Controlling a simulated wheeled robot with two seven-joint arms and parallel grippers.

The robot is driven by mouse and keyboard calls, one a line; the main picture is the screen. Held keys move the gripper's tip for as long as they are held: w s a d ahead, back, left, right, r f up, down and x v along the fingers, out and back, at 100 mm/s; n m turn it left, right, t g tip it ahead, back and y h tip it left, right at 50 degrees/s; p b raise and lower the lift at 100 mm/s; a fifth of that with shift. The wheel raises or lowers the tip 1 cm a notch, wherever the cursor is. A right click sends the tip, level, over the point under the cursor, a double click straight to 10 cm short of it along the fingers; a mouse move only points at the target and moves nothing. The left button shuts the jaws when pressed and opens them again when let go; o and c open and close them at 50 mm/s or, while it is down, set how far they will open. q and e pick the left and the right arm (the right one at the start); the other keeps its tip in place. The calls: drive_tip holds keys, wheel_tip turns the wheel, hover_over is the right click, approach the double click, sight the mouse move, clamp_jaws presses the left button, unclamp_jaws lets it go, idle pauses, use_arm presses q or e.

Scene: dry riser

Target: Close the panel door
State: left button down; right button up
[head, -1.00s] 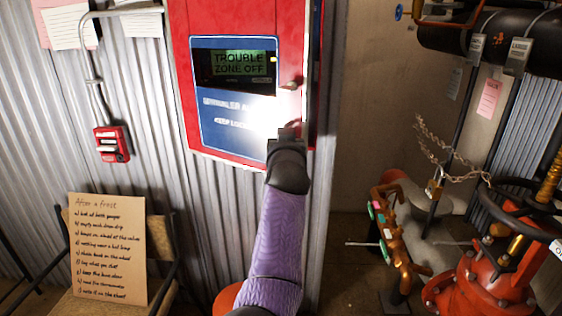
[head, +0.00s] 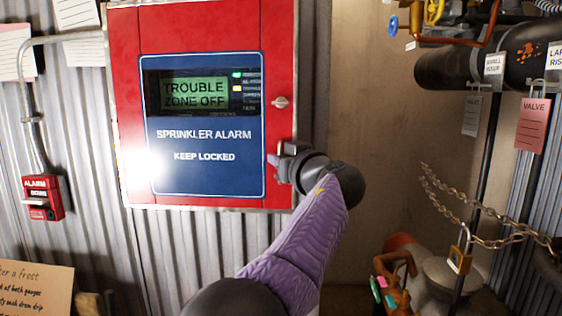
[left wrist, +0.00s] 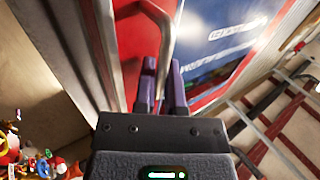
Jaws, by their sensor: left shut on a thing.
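The alarm panel is a red cabinet on the corrugated wall. Its red door (head: 200,30) carries a blue plate (head: 205,170) with a lit screen and the words "SPRINKLER ALARM KEEP LOCKED". The door looks flat against the cabinet or nearly so; a small gap cannot be ruled out. A small lock knob (head: 280,101) sits near its right edge. My left gripper (head: 276,160) is at the door's lower right edge. In the left wrist view its fingers (left wrist: 161,88) are shut on the metal door handle (left wrist: 165,45). My right gripper is out of view.
A red alarm pull box (head: 43,198) and conduit are on the wall at left. A written card (head: 35,290) stands at lower left. At right are a black pipe (head: 450,68), a chain with padlock (head: 460,258), tags and valves.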

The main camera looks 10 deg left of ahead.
use_arm(q)
drive_tip(key=shift+r, duration=0.15)
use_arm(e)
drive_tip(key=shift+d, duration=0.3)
use_arm(q)
drive_tip(key=c, duration=1)
unclamp_jaws()
drive_tip(key=shift+w, duration=0.1)
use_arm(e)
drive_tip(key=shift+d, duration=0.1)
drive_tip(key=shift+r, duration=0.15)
use_arm(q)
drive_tip(key=p+v, duration=0.4)
drive_tip(key=v, duration=0.6)
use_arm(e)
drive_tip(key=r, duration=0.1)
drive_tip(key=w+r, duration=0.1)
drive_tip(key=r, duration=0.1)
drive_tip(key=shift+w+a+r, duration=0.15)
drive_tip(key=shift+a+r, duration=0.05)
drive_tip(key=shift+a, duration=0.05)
